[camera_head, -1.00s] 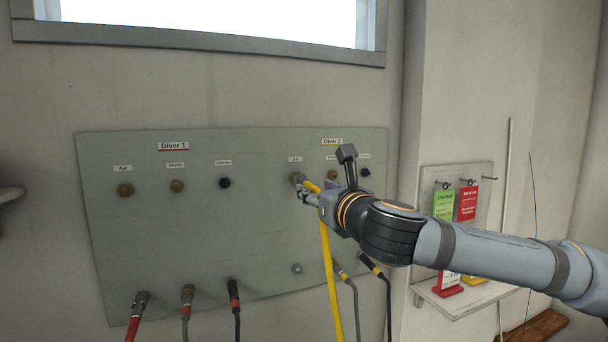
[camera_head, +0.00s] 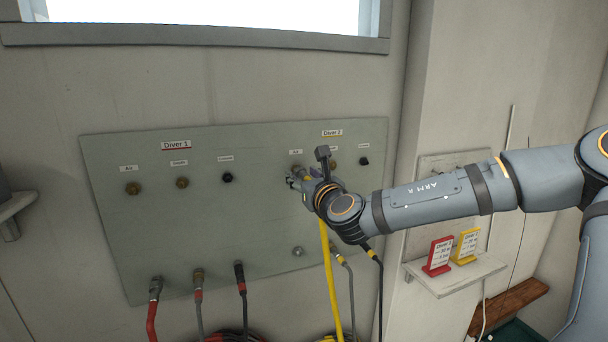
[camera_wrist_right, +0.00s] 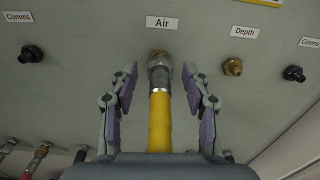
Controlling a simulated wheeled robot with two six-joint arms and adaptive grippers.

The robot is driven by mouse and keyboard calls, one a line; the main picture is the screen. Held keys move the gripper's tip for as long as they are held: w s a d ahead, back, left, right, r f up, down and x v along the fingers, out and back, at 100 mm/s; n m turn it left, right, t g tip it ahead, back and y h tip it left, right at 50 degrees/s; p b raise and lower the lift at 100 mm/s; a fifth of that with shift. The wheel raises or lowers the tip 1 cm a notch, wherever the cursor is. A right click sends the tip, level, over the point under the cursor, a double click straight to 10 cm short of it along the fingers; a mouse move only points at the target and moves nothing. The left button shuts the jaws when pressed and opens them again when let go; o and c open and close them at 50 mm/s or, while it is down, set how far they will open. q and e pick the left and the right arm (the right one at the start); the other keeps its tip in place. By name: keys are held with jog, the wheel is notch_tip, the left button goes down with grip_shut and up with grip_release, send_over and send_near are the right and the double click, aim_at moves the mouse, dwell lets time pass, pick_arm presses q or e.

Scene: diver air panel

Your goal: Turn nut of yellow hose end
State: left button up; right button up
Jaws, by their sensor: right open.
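The yellow hose (camera_head: 331,285) hangs down the panel below the Diver 2 Air port. In the right wrist view, the yellow hose (camera_wrist_right: 160,122) runs up to a metal hose end with a nut (camera_wrist_right: 160,68) at the port under the Air label. My right gripper (camera_head: 293,180) is at this port and hides the nut in the head view. In the right wrist view, its fingers (camera_wrist_right: 160,78) are open, one each side of the hose end, with a visible gap on both sides. My left gripper is not in view.
The grey panel (camera_head: 130,240) has brass and black ports. Several dark and red hoses hang at its lower edge. The Depth port (camera_wrist_right: 232,66) is right of the fingers, and a black Comms port (camera_wrist_right: 31,54) is left. A shelf (camera_head: 455,280) with red and yellow signs stands at right.

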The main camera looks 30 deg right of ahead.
grip_shut()
